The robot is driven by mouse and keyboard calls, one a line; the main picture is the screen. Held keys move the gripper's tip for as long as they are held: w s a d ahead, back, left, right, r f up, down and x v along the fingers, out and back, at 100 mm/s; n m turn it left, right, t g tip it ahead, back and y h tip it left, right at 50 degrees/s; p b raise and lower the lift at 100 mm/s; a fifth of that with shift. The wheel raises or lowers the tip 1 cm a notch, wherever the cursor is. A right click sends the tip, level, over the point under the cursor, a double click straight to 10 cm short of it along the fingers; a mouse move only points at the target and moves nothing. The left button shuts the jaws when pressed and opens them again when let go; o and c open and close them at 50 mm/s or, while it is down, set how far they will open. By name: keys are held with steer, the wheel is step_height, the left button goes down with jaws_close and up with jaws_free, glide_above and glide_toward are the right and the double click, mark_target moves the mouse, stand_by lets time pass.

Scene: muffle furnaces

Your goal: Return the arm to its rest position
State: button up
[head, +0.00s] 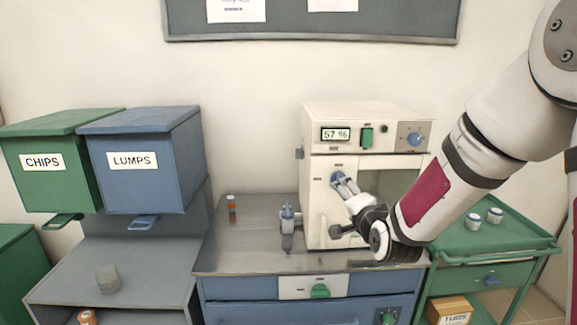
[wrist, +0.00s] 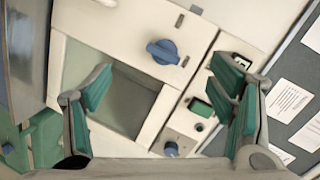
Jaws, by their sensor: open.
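My arm (head: 428,195) reaches in from the right in the head view, bent down toward the front of a cream muffle furnace (head: 365,113). My gripper (head: 344,182) is at the furnace door, close to its blue knob (head: 336,177). In the wrist view my gripper (wrist: 165,85) is open with its green-padded fingers wide apart and nothing between them but the view of the furnace front. The blue knob (wrist: 162,52) shows beyond the fingers, and I see no contact with it. The furnace door looks shut.
The furnace stands on a metal-topped bench (head: 245,250) with a small orange bottle (head: 232,209) and a grey-blue device (head: 287,220). A green cart (head: 490,243) with two small jars is at right. Green CHIPS (head: 70,187) and blue LUMPS (head: 180,165) bins are at left.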

steer(key=s+r+n+g, duration=0.2)
steer(key=s+n+g, duration=0.1)
steer(key=s, duration=0.9)
steer(key=s+d+r+n+g, duration=0.1)
steer(key=s+n+g, duration=0.3)
steer(key=s, duration=0.9)
steer(key=s+d+r+n+g+h, duration=0.1)
steer(key=s+n, duration=0.4)
steer(key=s, duration=0.8)
steer(key=shift+s+r+n+g, duration=0.15)
steer(key=shift+r+n+g, duration=0.15)
steer(key=shift+r+g, duration=0.7)
steer(key=shift+f, duration=0.2)
